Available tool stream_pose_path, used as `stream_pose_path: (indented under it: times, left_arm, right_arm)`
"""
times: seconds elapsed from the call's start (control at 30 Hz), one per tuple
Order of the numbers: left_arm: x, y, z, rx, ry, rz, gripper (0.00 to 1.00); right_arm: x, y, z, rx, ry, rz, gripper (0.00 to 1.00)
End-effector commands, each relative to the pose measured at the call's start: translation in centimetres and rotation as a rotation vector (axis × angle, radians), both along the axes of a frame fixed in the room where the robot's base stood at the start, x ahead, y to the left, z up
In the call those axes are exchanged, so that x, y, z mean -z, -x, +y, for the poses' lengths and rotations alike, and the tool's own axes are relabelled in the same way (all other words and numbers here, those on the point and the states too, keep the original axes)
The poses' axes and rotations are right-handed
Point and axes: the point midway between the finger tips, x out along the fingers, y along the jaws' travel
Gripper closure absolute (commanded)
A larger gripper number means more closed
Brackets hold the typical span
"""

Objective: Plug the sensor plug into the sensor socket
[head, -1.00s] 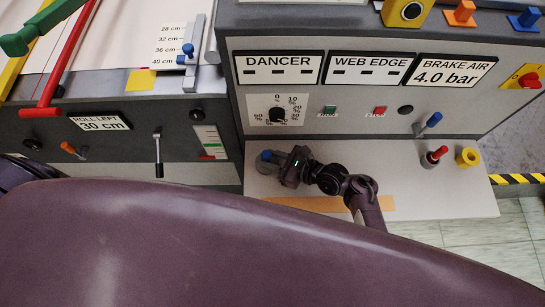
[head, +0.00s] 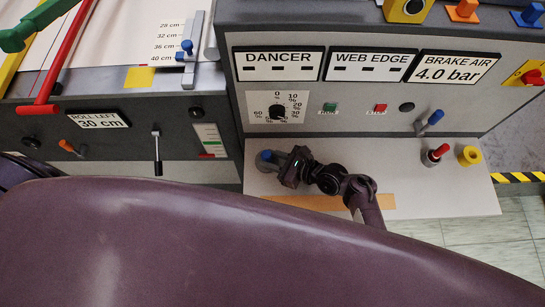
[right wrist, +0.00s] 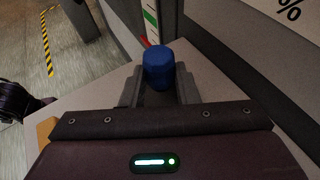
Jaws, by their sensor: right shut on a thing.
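My right gripper (head: 283,166) is low over the left end of the pale shelf under the grey panel. It is shut on a blue round-topped plug (head: 266,156). In the right wrist view the blue plug (right wrist: 158,66) stands between the two fingers (right wrist: 158,92); its lower end is hidden. I cannot tell whether it touches the shelf. No label marks the sensor plug or sensor socket. My left gripper is not in view.
A red-topped peg (head: 437,154) stands beside the yellow ring. A blue lever (head: 431,121) sticks out of the panel above. The shelf (head: 410,178) is bare between my right wrist and the peg, apart from an orange strip (head: 300,201).

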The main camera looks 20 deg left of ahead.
Motion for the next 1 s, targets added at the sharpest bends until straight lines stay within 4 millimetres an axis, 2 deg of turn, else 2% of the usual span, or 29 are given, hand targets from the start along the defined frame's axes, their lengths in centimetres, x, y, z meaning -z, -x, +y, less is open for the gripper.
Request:
stream_pose_path:
  times: [0.37,0.4,0.57,0.83,1.0]
  left_arm:
    - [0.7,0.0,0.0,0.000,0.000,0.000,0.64]
    - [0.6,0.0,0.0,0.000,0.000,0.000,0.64]
    - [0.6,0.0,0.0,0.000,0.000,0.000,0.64]
    - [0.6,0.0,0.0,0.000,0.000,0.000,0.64]
    - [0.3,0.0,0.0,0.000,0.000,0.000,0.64]
  right_arm:
    - [1.0,0.0,0.0,0.000,0.000,-0.001,0.95]
    - [0.9,0.0,0.0,0.000,0.000,-0.001,0.67]
    - [1.0,0.1,0.0,-0.002,0.001,0.001,0.47]
    - [1.1,0.3,-0.1,-0.004,0.003,0.005,0.47]
    - [0.3,0.6,-1.8,-0.001,0.003,0.003,0.47]
